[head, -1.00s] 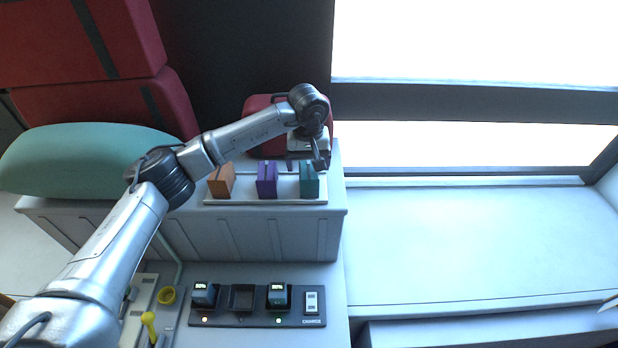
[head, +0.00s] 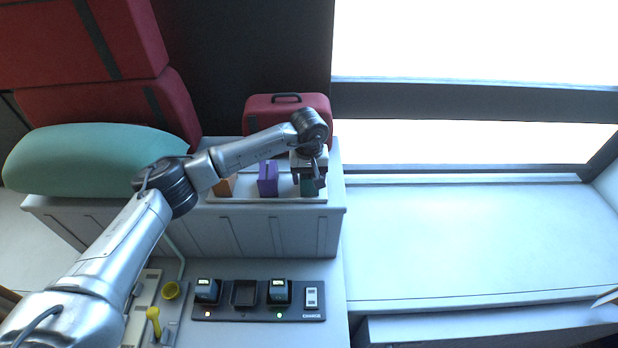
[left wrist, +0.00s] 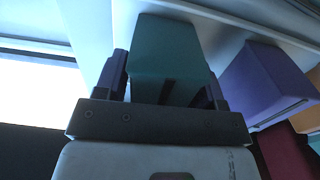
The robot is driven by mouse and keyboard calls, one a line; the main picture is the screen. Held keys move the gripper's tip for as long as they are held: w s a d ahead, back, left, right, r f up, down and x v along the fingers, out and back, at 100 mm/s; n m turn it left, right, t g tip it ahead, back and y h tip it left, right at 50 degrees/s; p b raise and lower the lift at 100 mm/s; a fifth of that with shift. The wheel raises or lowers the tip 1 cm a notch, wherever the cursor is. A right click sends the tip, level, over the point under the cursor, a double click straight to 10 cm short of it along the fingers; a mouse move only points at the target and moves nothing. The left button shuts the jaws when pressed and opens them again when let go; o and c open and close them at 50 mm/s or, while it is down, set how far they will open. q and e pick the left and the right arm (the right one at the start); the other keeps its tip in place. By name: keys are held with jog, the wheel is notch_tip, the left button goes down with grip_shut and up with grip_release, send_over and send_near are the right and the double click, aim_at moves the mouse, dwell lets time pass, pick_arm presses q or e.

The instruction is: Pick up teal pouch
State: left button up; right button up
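The teal pouch (head: 307,190) stands upright on a white tray (head: 225,199), at the right end of a row of pouches. My left gripper (head: 308,181) is over it and partly hides it. In the left wrist view the teal pouch (left wrist: 166,55) fills the space between the fingers of my left gripper (left wrist: 168,85). The fingers are apart, one on each side of the pouch. I see no clear sign of a firm grip. My right gripper is not in view.
A purple pouch (head: 268,180) stands close to the left, and an orange pouch (head: 224,186) beyond it, partly behind my arm. A red case (head: 262,112) stands behind the tray. A charger strip (head: 258,314) lies on the nearer, lower counter. A bare white surface (head: 450,240) spreads to the right.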

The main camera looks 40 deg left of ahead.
pick_arm(q)
jog(key=c, duration=0.7)
jog(key=shift+o, duration=0.2)
jog(key=shift+r, duration=0.1)
